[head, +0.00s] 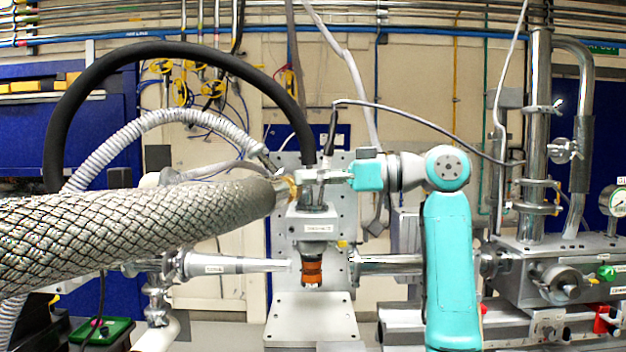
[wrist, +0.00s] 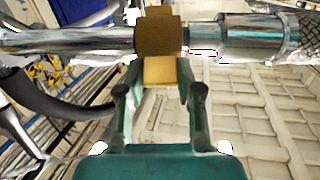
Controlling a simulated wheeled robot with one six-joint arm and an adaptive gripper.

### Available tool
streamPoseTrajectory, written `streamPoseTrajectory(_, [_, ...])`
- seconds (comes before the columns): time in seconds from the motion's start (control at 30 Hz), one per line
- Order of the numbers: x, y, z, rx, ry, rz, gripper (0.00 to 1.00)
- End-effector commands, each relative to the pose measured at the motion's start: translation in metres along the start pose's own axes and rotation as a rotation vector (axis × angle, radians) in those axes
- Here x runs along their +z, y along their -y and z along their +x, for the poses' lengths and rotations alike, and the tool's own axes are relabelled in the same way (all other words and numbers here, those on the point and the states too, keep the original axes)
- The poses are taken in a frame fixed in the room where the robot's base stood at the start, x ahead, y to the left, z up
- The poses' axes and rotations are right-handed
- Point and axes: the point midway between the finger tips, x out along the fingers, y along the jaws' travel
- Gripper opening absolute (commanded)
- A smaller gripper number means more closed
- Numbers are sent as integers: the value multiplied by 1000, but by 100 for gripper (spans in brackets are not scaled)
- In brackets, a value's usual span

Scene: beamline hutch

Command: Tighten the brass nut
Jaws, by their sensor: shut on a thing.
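The brass nut (wrist: 160,35) sits on a shiny metal tube line in the wrist view, with polished pipe to its left and a metal fitting (wrist: 248,36) to its right. My gripper (wrist: 158,72) has one finger on each side of the nut's near flat part and is shut on it. In the head view my gripper (head: 306,178) reaches left from the teal wrist to the nut (head: 293,188), which is small and partly hidden there. The nut is at the end of a thick braided hose (head: 140,225). I cannot tell how tight it is.
A black hose (head: 170,48) arches over a ribbed grey hose (head: 150,135). Below my gripper stands an instrument with an orange-banded nozzle (head: 312,270) over a metal block (head: 312,315). Pipes and a valve assembly (head: 562,280) crowd the right. A horizontal tube (head: 235,265) lies below the braided hose.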

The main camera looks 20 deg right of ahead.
Motion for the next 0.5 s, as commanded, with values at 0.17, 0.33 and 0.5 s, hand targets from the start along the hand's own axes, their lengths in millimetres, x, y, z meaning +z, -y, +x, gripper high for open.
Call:
streamPoseTrajectory(0.17, [-6, 0, 3, 0, 96, 0, 0])
streamPoseTrajectory(0.33, [-6, 0, 3, 0, 136, 2, 0])
streamPoseTrajectory(0.5, [-6, 0, 3, 0, 137, 2, 0])
